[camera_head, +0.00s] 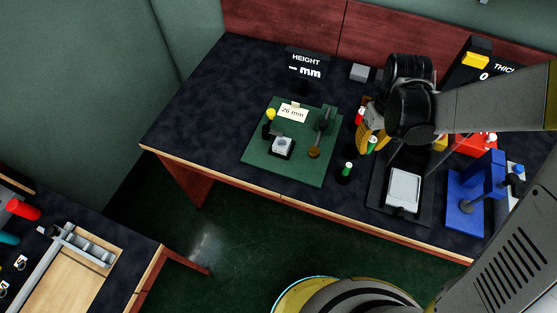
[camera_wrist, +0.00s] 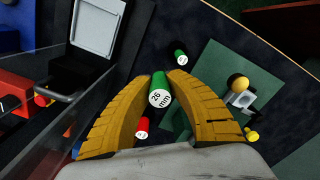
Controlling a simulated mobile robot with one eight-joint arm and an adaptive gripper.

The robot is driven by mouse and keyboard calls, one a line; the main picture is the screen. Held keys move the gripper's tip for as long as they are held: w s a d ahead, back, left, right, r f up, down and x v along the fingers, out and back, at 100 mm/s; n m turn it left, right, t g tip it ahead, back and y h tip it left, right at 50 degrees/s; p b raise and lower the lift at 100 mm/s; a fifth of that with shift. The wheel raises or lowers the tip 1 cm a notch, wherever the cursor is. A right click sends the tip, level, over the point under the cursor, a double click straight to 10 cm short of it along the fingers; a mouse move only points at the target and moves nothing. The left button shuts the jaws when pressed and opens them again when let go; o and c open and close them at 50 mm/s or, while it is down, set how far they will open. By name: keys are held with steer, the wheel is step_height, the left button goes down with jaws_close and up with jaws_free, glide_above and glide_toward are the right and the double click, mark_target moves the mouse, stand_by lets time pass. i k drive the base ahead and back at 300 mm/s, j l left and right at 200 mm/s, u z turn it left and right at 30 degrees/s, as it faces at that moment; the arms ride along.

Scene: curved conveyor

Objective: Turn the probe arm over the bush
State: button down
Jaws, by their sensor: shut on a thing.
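My gripper (camera_head: 371,141) is shut on a green cylinder, seen in the wrist view (camera_wrist: 159,90) with a white end marked "26 mm". The gripper is right of a green plate (camera_head: 257,154). On the plate, a pale grey block (camera_head: 282,145), perhaps the bush, sits on a dark base. A dark upright arm piece (camera_head: 323,121), perhaps the probe arm, stands right of it, with a bronze knob (camera_head: 314,152) nearer the front. A yellow knob (camera_head: 271,114) is behind the block. Whether the arm piece lies over the block is unclear.
A green, white-topped cylinder (camera_head: 346,170) and a red cylinder (camera_wrist: 142,127) stand near the gripper. A card reading "26 mm" (camera_head: 293,113) is on the plate. A height display (camera_head: 305,66) stands behind. A black stand (camera_head: 404,190) and blue device (camera_head: 480,184) are right. The table's left is clear.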

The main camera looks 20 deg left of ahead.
mark_target(281, 145)
steer(key=k+j+z, duration=0.15)
steer(key=j, duration=0.25)
steer(key=k+j+z, duration=0.2)
steer(key=j, duration=0.2)
steer(key=k+j+z, duration=0.15)
steer(key=j, duration=0.2)
steer(key=i, duration=0.45)
